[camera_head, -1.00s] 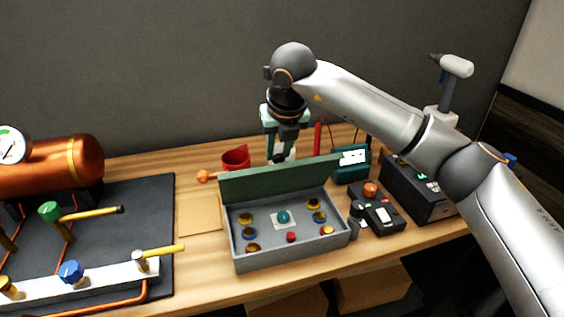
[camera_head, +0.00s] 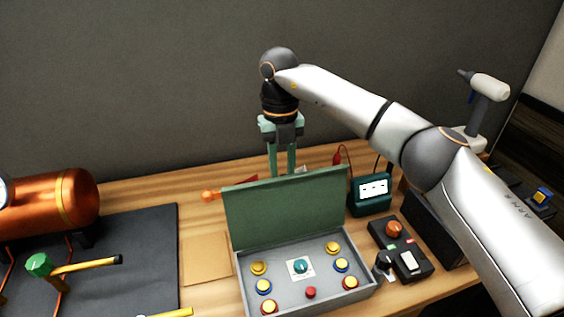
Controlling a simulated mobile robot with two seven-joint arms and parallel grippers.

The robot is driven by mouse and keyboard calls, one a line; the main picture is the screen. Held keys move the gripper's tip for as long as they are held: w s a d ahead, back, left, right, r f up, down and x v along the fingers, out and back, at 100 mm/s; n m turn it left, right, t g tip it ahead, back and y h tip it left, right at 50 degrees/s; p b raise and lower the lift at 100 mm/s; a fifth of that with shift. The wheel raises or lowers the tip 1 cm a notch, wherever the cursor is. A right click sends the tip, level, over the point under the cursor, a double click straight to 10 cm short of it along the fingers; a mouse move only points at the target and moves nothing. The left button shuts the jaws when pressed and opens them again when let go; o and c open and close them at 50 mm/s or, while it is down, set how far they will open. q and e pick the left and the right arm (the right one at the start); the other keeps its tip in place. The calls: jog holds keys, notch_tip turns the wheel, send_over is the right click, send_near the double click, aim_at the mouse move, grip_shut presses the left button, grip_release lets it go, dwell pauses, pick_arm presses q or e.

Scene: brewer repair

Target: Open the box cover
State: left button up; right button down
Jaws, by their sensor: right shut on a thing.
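The grey box (camera_head: 241,284) stands on the table with its green cover (camera_head: 285,212) raised up at the back. Inside are several yellow, blue and red buttons and a teal knob (camera_head: 301,266) on a white plate. My right gripper (camera_head: 283,172) points down at the middle of the cover's top edge, shut on the cover. Its fingertips are hidden behind the cover, so the exact contact does not show. My left gripper is not in view.
A dark control box with an orange knob (camera_head: 394,228) and a teal meter (camera_head: 371,195) stand right of the box. A copper tank (camera_head: 75,198) and a green-handled valve (camera_head: 39,264) are at left.

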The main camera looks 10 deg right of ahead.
jog(key=shift+s+f+g, duration=0.1)
jog(key=shift+f+g, duration=0.2)
jog(key=shift+f, duration=0.15)
jog(key=c, duration=0.6)
grip_release()
jog(key=shift+r, duration=0.15)
jog(key=shift+r, duration=0.1)
notch_tip(320, 180, up, 12)
jog(key=w, duration=0.2)
jog(key=shift+r, duration=0.1)
dwell(0.3)
